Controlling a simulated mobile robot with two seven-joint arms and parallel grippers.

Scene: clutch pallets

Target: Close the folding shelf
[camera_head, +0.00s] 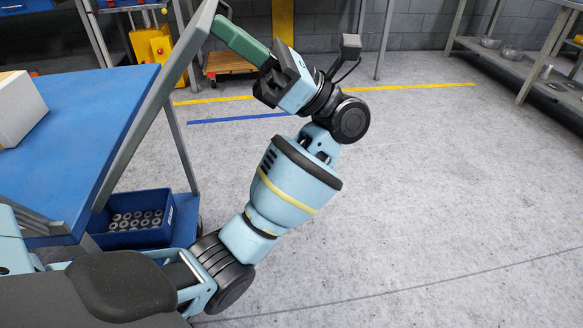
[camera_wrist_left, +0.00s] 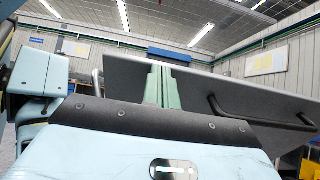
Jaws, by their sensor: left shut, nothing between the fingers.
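The folding shelf (camera_head: 160,98) is a grey panel seen nearly edge-on in the head view, standing raised and tilted along the right side of the blue table. In the left wrist view the grey panel (camera_wrist_left: 255,101) spans the middle, with a dark handle on its right part. My left gripper (camera_head: 222,30) has green fingers, shut and empty, at the upper end of the panel on its right side. The fingers (camera_wrist_left: 162,76) also show upright against the panel in the left wrist view. I cannot tell whether they touch it. My right gripper is not in view.
The blue tabletop (camera_head: 85,120) holds a white box (camera_head: 18,108) at the left. A blue bin (camera_head: 138,236) with several round metal parts stands below. Grey shelving (camera_head: 520,72) is at the far right. The floor (camera_head: 440,190) right of my arm is clear.

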